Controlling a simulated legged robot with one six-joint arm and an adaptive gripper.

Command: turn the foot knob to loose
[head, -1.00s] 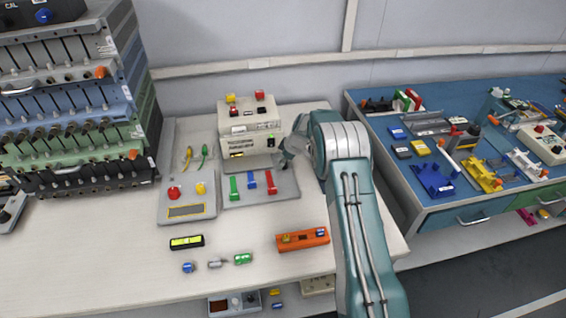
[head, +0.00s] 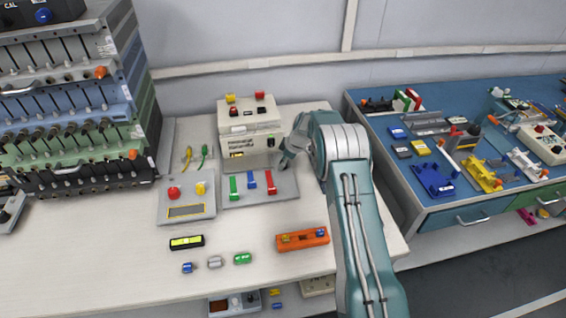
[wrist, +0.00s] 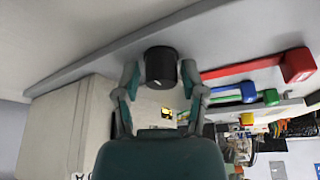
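A black cylindrical knob (wrist: 160,67) shows in the wrist view at the edge of the grey base plate (wrist: 120,50). I take it for the foot knob. My gripper (wrist: 160,76) has one finger on each side of it, with a narrow gap at the left finger. The fingers are apart, and I cannot see a firm grip. In the head view my gripper (head: 286,164) is at the right of the cream machine (head: 262,145), low over the grey plate (head: 285,190). The knob is not visible there. I cannot read any loose mark.
Green, blue and red levers (head: 270,181) stand on the plate left of my gripper. A grey control box (head: 187,212) with red and yellow buttons lies further left. An orange bar (head: 302,239) lies in front. The blue bench (head: 470,205) is at the right.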

